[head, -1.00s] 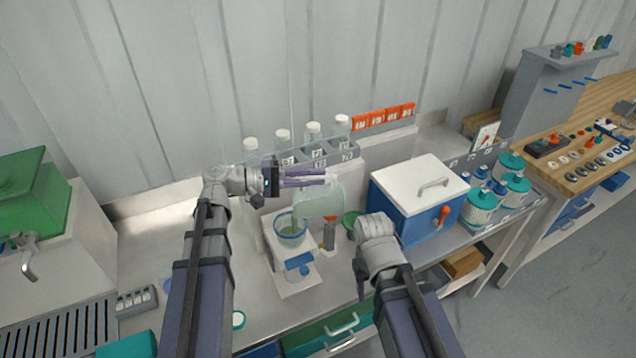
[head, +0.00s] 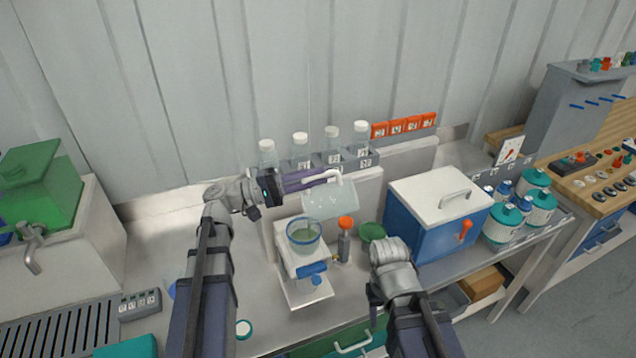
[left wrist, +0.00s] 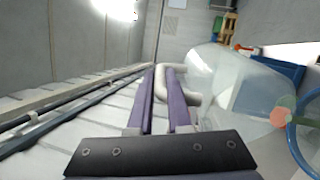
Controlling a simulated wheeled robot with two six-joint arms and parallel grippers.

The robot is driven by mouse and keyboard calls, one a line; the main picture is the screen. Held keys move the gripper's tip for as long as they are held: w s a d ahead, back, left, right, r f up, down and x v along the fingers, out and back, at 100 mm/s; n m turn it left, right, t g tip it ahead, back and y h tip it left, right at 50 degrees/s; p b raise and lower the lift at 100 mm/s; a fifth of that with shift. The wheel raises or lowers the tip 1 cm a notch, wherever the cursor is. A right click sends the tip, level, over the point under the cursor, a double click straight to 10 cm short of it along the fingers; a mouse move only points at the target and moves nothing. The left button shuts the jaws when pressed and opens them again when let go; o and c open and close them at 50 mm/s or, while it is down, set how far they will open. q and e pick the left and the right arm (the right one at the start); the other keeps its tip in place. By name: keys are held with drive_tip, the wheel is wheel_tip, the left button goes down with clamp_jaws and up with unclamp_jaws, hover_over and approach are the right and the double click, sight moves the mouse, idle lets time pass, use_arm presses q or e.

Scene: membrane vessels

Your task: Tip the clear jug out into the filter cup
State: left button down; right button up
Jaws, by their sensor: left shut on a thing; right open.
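The clear jug (head: 322,203) is tipped well over, above and slightly right of the filter cup (head: 303,240), its body looking empty. The cup is clear with a blue rim and holds pale greenish liquid; it stands on a white stand (head: 306,290). My left gripper (head: 332,175) is shut on the jug's white handle. In the left wrist view the handle (left wrist: 190,90) sits at the purple fingers, the jug body (left wrist: 228,85) beside them and the cup's blue rim (left wrist: 293,142) at the right edge. My right gripper (head: 388,252) is open, right of the stand; its fingertips are hard to see.
An orange-topped device (head: 345,235) stands close right of the cup, with a green bowl (head: 372,231) beyond. A blue box with a white lid (head: 437,194) is further right. Several capped bottles (head: 300,148) stand in a rack behind. The counter left of the stand is mostly clear.

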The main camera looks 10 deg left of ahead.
use_arm(q)
drive_tip(key=shift+s+a+f+t+h+b, duration=0.1)
drive_tip(key=shift+s+a+t+h+b, duration=0.1)
drive_tip(key=shift+a+h+b, duration=0.65)
drive_tip(key=shift+s+a+f+t+h+b, duration=0.15)
drive_tip(key=shift+a+h+b, duration=0.25)
drive_tip(key=shift+b, duration=0.85)
drive_tip(key=shift+s+a+r+h+b, duration=0.15)
drive_tip(key=shift+a+h+b, duration=0.15)
drive_tip(key=shift+b, duration=0.15)
